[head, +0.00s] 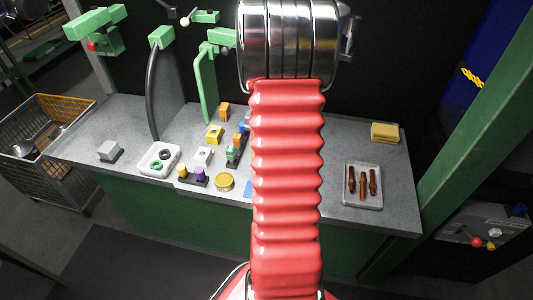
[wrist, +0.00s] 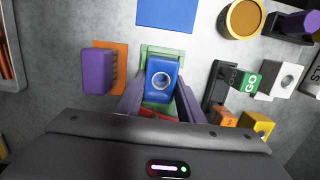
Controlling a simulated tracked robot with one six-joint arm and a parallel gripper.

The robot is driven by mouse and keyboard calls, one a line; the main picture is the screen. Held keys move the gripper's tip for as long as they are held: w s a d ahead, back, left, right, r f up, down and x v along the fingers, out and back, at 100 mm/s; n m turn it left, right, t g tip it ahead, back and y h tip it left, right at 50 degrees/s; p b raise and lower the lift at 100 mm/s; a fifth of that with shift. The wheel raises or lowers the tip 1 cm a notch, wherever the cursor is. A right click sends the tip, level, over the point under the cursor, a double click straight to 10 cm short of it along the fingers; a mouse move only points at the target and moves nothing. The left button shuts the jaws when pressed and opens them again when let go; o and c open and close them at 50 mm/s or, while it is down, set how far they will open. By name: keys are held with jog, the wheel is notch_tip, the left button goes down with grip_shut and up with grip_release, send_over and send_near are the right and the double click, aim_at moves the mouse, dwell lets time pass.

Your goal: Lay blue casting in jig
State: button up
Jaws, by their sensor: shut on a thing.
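The blue casting (wrist: 161,68), a block with a round pale-rimmed hole in its top, is between the two fingers of my gripper (wrist: 161,88) in the wrist view. My gripper is shut on it. A pale green frame (wrist: 163,48), which looks like the jig, shows behind and beside the casting. I cannot tell whether the casting rests in it or is held just above. A strip of red shows below the casting, partly hidden by my gripper. In the head view my red arm hides the gripper and the casting.
A purple block (wrist: 98,71) on an orange plate stands close left of my gripper. A flat blue square (wrist: 165,12) lies beyond. A black GO gauge (wrist: 216,85), a white block (wrist: 283,79) and a yellow block (wrist: 258,124) stand right. The bench (head: 340,130) is clear near the tray (head: 363,202).

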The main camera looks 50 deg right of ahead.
jog(key=shift+s+a+f, duration=0.1)
jog(key=shift+s+f, duration=0.05)
jog(key=shift+f, duration=0.4)
jog(key=o, duration=1.2)
jog(key=shift+r, duration=0.65)
jog(key=shift+o, duration=0.6)
notch_tip(320, 180, up, 13)
jog(key=d, duration=0.1)
jog(key=shift+w+d+r, duration=0.2)
jog(key=shift+w+d, duration=0.15)
jog(key=shift+w, duration=0.1)
